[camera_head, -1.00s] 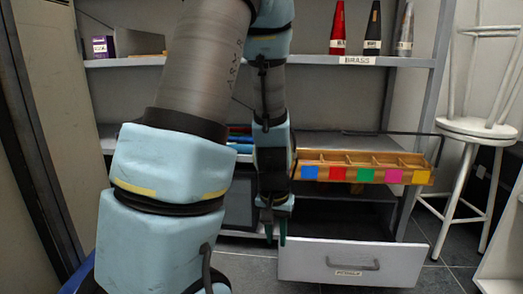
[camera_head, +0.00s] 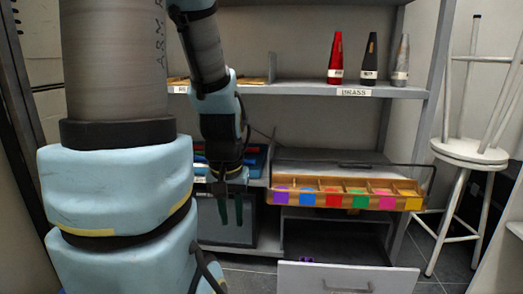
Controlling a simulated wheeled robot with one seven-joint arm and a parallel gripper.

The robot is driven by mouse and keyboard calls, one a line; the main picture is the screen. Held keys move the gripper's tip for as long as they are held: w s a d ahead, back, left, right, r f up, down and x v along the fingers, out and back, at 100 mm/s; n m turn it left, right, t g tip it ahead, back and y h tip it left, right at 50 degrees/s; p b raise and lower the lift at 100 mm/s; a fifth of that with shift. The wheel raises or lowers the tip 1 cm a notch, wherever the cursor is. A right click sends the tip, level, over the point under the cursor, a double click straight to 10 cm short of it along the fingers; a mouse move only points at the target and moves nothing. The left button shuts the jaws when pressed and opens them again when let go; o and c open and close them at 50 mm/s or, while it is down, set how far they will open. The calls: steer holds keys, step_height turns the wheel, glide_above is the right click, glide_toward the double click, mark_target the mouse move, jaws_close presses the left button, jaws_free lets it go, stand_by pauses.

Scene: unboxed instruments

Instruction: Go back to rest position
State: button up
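My gripper (camera_head: 231,212) hangs with its two dark green fingers pointing down, in front of the shelf unit and left of the wooden tray. The fingers are a little apart, and nothing shows between them. My arm comes down from the top of the head view to the gripper, and a large part of my arm fills the left side. The gripper is clear of the open drawer (camera_head: 345,277) at the bottom.
A wooden compartment tray (camera_head: 346,199) with coloured squares juts from the middle shelf. Red (camera_head: 336,60), black (camera_head: 370,60) and grey (camera_head: 402,62) cones stand on the shelf labelled BRASS. White stools (camera_head: 468,152) stand at right. A small purple item (camera_head: 306,259) lies in the drawer.

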step_height(320, 180, up, 30)
steer(key=p, duration=2.7)
steer(key=shift+f, duration=0.2)
